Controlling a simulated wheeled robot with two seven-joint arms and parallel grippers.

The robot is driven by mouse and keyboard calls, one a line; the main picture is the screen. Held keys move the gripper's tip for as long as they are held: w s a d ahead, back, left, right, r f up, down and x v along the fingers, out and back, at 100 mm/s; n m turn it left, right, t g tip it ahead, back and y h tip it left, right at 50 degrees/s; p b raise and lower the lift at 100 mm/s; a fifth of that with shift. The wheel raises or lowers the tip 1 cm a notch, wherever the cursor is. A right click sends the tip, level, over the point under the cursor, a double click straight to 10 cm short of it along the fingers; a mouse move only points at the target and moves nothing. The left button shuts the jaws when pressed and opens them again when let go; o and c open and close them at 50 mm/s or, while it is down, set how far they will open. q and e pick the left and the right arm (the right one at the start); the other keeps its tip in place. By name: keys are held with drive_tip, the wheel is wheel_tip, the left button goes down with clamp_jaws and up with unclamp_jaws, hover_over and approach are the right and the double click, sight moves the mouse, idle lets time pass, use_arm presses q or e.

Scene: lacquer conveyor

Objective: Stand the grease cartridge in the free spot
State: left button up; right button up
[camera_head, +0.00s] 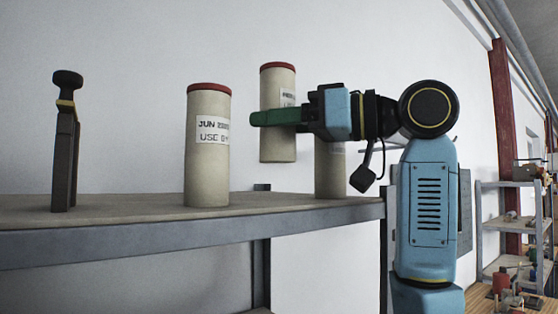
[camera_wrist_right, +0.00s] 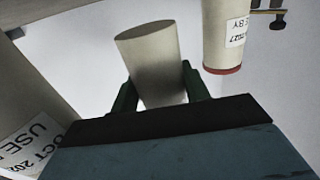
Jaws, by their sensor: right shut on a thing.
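My right gripper (camera_head: 262,118) has green fingers and is shut on a beige grease cartridge (camera_head: 278,148) with a red top. The held cartridge is upright, its lower end above the shelf, apart from it. In the right wrist view the same cartridge (camera_wrist_right: 152,60) sits between both fingers. A second cartridge (camera_head: 208,165), labelled "JUN", stands on the shelf to the left of the held one. A third cartridge (camera_head: 330,170) stands at the right, largely hidden by my gripper. My left gripper is not in view.
The shelf (camera_head: 130,208) has a grey metal front edge. A dark upright object (camera_head: 66,140) with a knob and yellow band stands at its left. Bare shelf shows between that object and the "JUN" cartridge. A rack (camera_head: 510,225) stands far right.

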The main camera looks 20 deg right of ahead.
sight(279, 162)
drive_tip(key=shift+s+a+f, duration=0.1)
drive_tip(key=shift+f, duration=0.5)
wheel_tip(279, 162, down, 4)
drive_tip(key=shift+f, duration=0.1)
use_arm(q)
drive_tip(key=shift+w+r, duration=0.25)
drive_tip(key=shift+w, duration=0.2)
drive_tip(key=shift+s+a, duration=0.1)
use_arm(e)
drive_tip(key=o, duration=1.2)
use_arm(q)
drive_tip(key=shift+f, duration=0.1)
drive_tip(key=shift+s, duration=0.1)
